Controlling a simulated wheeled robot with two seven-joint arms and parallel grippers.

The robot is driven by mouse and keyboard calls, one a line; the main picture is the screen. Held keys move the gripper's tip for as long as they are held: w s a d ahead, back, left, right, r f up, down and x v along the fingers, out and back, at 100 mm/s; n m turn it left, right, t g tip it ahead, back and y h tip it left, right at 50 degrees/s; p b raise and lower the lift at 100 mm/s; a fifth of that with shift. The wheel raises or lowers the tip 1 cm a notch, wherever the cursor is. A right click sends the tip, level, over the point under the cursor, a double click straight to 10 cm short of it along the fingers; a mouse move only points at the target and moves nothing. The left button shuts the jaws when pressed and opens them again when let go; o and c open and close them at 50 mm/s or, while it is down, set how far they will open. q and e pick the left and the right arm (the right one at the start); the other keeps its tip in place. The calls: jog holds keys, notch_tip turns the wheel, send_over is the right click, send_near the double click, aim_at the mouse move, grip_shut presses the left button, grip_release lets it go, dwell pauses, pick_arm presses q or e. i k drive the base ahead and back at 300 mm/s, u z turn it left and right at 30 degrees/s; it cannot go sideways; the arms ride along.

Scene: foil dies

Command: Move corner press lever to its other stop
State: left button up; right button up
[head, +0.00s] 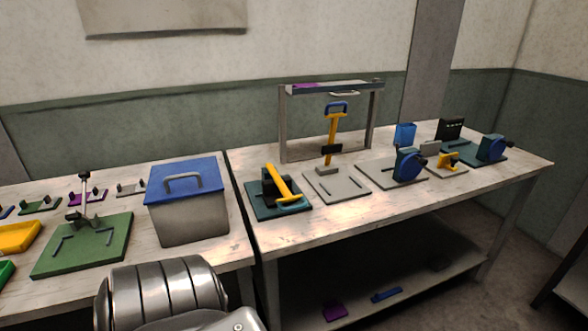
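Several lever presses stand on the benches, and no label tells me which is the corner press. A green plate (55,258) at the left has angled corner rails and an upright black-knobbed lever (84,195). A dark teal press (262,210) has a yellow lever (284,184) tilted down to the right. Neither gripper shows; only a metal link of my arm is at the bottom, apart from the presses.
A grey box with a blue lid (185,180) stands between the left plate and the teal press. A frame with a shelf (335,88) rises behind the grey-plated press. Blue-wheeled devices (406,165) stand to the right. The right bench's front strip is clear.

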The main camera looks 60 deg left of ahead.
aim_at(278, 185)
jog(key=u, duration=0.75)
jog(key=i, duration=1.1)
jog(key=u, duration=1.15)
